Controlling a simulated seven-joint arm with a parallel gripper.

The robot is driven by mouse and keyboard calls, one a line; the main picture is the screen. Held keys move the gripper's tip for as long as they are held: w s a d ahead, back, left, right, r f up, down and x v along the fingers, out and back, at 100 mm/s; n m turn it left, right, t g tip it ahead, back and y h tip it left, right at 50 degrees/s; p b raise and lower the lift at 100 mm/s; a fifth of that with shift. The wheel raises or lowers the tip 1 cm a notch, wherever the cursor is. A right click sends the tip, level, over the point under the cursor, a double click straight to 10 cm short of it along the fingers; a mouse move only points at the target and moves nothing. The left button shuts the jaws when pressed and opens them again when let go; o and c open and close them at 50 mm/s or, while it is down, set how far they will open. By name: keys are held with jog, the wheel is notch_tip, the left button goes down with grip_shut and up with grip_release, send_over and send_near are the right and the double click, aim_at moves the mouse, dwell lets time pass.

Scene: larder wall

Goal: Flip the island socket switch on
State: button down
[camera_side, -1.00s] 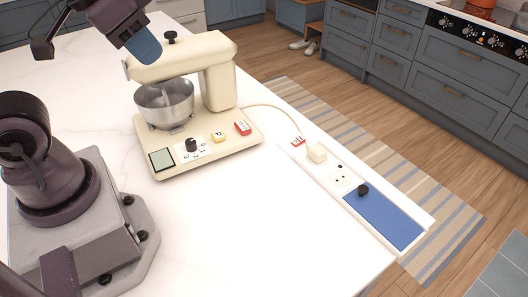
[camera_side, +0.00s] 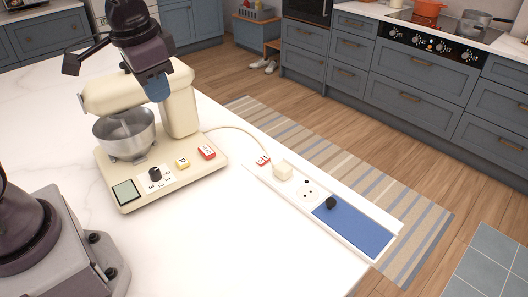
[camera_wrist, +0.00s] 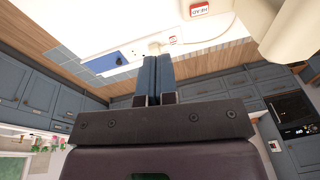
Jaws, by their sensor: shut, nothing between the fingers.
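The island socket strip (camera_side: 352,246) is a long white panel let into the worktop. A small red-and-white switch (camera_side: 263,160) sits at its far left end; its position is too small to read. The switch also shows in the wrist view (camera_wrist: 173,40). A cream plug (camera_side: 282,170) stands beside it, then a socket (camera_side: 307,190). My gripper (camera_side: 157,90), with blue fingers, is shut and empty. It hangs high by the mixer head, left of the switch and apart from it. In the wrist view the closed fingers (camera_wrist: 156,62) point towards the strip.
A cream stand mixer (camera_side: 181,105) with a steel bowl (camera_side: 127,132) stands left of the strip. A black knob (camera_side: 330,202) and blue panel (camera_side: 354,225) fill the strip's right part.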

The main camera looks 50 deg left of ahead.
jog(key=w+f+m+g, duration=0.1)
jog(key=w+f+m, duration=0.4)
jog(key=w, duration=0.4)
jog(key=m+t, duration=0.1)
jog(key=m, duration=1.1)
send_over(266, 158)
jog(key=s, duration=0.2)
notch_tip(266, 158, down, 9)
jog(key=shift+s+f+h, duration=0.15)
jog(key=shift+s+h, duration=0.1)
jog(key=shift+h, duration=0.15)
jog(key=shift+f, duration=0.1)
jog(key=f, duration=0.4)
jog(key=w+f, duration=0.1)
jog(key=f, duration=0.3)
jog(key=w+f, duration=0.1)
jog(key=f, duration=0.4)
jog(key=shift+w+f, duration=0.1)
jog(key=shift+f, duration=0.25)
